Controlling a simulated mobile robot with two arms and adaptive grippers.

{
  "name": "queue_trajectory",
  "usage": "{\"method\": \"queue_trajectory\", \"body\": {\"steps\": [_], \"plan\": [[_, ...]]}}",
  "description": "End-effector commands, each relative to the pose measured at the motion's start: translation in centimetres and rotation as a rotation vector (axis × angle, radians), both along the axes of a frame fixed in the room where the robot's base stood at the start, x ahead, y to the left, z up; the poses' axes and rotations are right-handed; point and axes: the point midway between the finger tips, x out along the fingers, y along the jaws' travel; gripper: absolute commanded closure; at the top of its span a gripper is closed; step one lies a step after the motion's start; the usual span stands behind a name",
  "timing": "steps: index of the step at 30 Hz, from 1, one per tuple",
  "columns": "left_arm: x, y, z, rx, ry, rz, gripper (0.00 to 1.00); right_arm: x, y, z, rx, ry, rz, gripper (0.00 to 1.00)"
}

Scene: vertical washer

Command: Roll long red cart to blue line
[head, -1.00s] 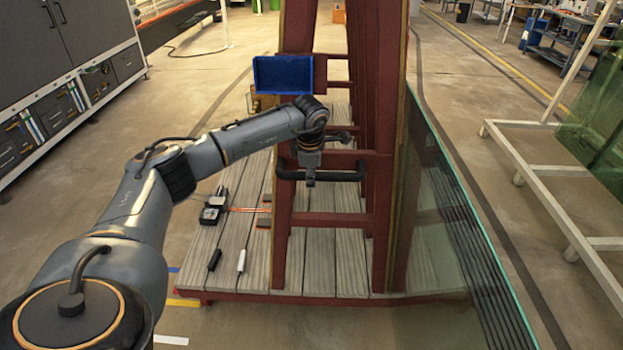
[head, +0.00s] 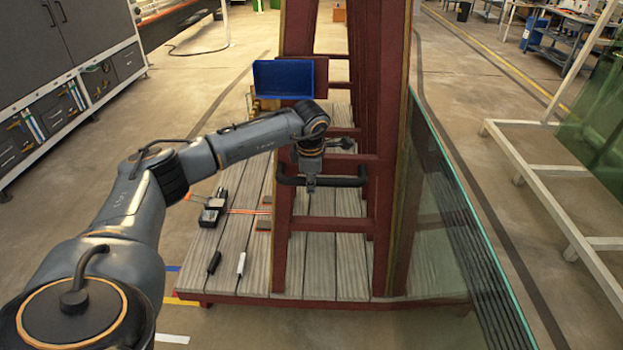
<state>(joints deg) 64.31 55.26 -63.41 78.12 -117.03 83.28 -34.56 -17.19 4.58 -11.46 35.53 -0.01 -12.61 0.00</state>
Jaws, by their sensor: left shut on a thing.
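The long red cart (head: 283,240) stands in front of me, with a grey plank deck and a tall red frame. A black handle bar (head: 335,182) crosses the near end of the frame. My left gripper (head: 311,186) is shut on this handle near its middle. A short piece of blue line (head: 172,268) shows on the floor by the cart's near left corner. A yellow (head: 182,301) and a white (head: 171,339) floor mark lie nearer to me. My right gripper is not in view.
A glass sheet (head: 462,215) leans on the cart's right side. A white rack (head: 560,205) with greenish glass stands further right. Dark cabinets (head: 75,60) line the left. A blue bin (head: 284,78) hangs on the frame, and small tools lie on the deck.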

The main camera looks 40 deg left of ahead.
Motion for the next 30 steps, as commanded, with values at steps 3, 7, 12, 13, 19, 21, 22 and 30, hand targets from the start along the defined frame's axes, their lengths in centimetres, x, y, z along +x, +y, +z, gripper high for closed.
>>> {"method": "queue_trajectory", "body": {"steps": [3, 7, 12, 13, 19, 21, 22, 30], "plan": [[-0.5, -0.5, -0.6, -0.004, 0.023, -0.011, 1.00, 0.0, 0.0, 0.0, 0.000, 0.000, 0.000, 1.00], [-0.4, -0.4, -0.5, -0.003, 0.021, -0.010, 1.00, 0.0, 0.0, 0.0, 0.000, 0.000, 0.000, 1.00], [-0.2, -0.3, -0.3, -0.002, 0.013, -0.008, 1.00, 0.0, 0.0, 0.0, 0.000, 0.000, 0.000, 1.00], [-0.2, -0.2, -0.2, -0.002, 0.011, -0.007, 1.00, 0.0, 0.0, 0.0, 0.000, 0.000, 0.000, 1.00], [0.3, 0.2, 0.2, 0.002, -0.004, -0.001, 1.00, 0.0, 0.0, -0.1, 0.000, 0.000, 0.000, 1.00], [0.5, 0.4, 0.4, 0.001, -0.008, 0.001, 1.00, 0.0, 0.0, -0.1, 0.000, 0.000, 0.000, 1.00], [0.6, 0.4, 0.4, 0.000, -0.010, 0.002, 1.00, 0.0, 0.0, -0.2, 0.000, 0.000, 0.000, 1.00], [1.0, 1.0, 0.4, 0.001, -0.009, 0.006, 1.00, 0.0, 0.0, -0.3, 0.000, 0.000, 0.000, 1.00]]}}
